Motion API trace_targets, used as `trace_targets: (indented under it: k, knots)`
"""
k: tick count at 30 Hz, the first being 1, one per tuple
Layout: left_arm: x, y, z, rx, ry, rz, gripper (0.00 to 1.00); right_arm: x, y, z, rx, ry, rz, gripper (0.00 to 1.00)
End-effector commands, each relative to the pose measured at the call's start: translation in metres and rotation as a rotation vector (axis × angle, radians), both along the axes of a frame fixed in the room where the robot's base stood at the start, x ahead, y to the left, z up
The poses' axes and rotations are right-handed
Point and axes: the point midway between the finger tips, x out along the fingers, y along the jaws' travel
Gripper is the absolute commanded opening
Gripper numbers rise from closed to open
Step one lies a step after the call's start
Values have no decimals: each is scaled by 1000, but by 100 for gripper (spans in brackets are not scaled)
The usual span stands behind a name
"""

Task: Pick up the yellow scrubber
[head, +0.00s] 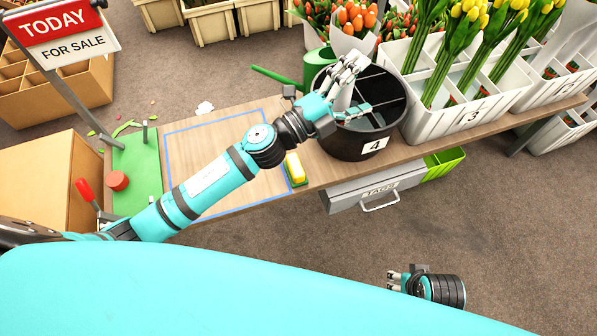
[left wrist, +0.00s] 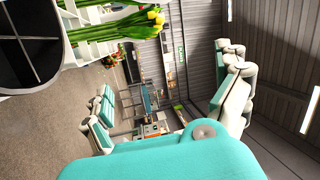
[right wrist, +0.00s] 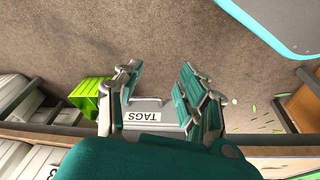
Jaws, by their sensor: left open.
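The yellow scrubber (head: 295,168), a small yellow block with green under it, lies on the wooden table at the right edge of a blue outlined area. My left forearm passes just beside and above it in the head view. My left gripper (head: 349,95) is open over the black bucket marked 4 (head: 345,143), up and right of the scrubber. Its spread fingers also show in the left wrist view (left wrist: 165,103), with no scrubber there. My right gripper (head: 398,281) is low, off the table's front. Its fingers stand apart and empty in the right wrist view (right wrist: 160,92).
White crates of yellow tulips (head: 468,108) stand right of the bucket. A green watering can (head: 317,66) is behind it. A drawer marked TAGS (head: 375,195) hangs under the table's front edge.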

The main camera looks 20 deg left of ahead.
Motion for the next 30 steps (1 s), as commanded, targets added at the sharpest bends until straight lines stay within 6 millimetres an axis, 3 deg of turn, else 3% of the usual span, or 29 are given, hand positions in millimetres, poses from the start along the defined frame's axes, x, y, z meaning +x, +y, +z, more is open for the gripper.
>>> trace_targets:
  k: [1, 3, 5, 6, 8, 10, 12, 15, 18, 21, 30]
  knots:
    - [-17, -26, 8, 147, -163, -154, 100, 0, 0, -2, 0, -4, 0, 40]
    - [-47, -53, 0, 369, -352, -368, 100, 0, 0, 0, 0, -6, -1, 40]
    - [-68, -59, -24, 582, -482, -542, 100, 1, 0, 2, 0, -10, -1, 40]
    - [-78, -54, -46, 736, -550, -653, 100, 1, 0, 3, 0, -11, -1, 40]
    - [-84, -32, -80, 975, -616, -803, 100, 0, -1, 5, 1, -13, -2, 40]
    - [-79, 7, -113, 1243, -644, -946, 100, 0, -1, 8, 1, -17, -2, 40]
    - [-68, 54, -134, 1483, -626, -1052, 100, 0, -1, 10, 1, -17, -2, 40]
    - [-52, 112, -145, 1742, -561, -1144, 100, -1, -1, 13, 1, -20, -3, 40]
    - [-43, 149, -145, 1888, -500, -1189, 100, -1, -1, 15, 1, -20, -3, 40]
    - [-40, 162, -149, 1941, -471, -1206, 100, -2, -1, 18, 1, -23, -3, 40]
    - [-35, 154, -209, 1940, -470, -1209, 100, -8, -2, 51, 2, -43, -5, 40]
